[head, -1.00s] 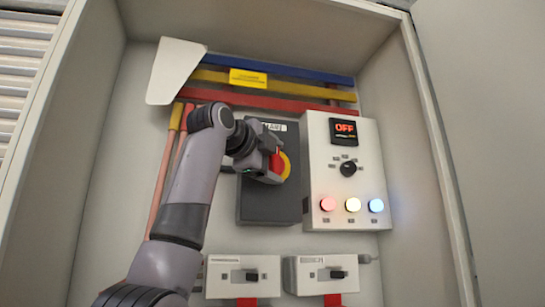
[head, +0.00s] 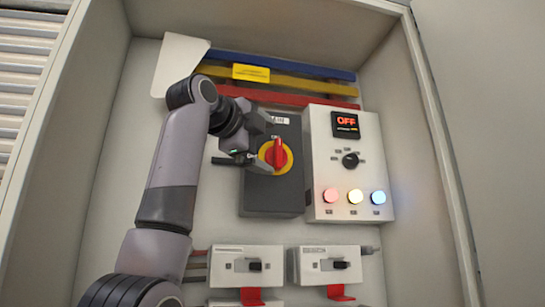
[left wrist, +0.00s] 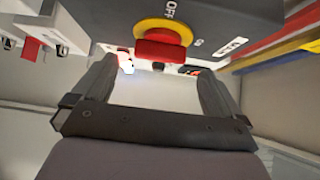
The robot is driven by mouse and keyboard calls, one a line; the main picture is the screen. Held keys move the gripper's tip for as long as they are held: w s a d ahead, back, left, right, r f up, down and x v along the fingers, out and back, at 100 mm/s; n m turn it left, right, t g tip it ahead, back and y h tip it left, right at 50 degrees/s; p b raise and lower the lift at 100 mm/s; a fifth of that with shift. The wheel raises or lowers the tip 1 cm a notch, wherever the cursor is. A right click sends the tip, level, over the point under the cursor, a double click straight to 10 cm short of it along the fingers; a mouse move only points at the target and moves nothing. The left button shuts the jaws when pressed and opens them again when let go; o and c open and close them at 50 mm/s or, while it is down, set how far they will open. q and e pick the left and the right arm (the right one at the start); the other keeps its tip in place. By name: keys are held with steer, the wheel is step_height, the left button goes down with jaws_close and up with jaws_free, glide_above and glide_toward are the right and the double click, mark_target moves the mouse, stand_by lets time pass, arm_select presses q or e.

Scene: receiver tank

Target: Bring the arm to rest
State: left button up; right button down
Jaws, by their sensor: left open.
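My left arm comes in from the left in the head view. Its left gripper (head: 258,140) is open and empty, just left of the red and yellow rotary handle (head: 277,154) on the dark switch box (head: 268,198). The red grip of the handle stands upright. In the left wrist view the open fingers (left wrist: 155,85) point toward the handle (left wrist: 163,42), with a visible gap between the fingers and it. My right gripper is not in view.
A white control panel (head: 325,165) with an OFF display (head: 345,124) and lit lamps stands right of the switch box. Two breaker units (head: 246,265) with red tabs sit below. Coloured bars (head: 300,84) run above. The cabinet's side walls bound the space.

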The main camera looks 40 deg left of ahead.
arm_select(q)
steer(key=shift+s, duration=1.05)
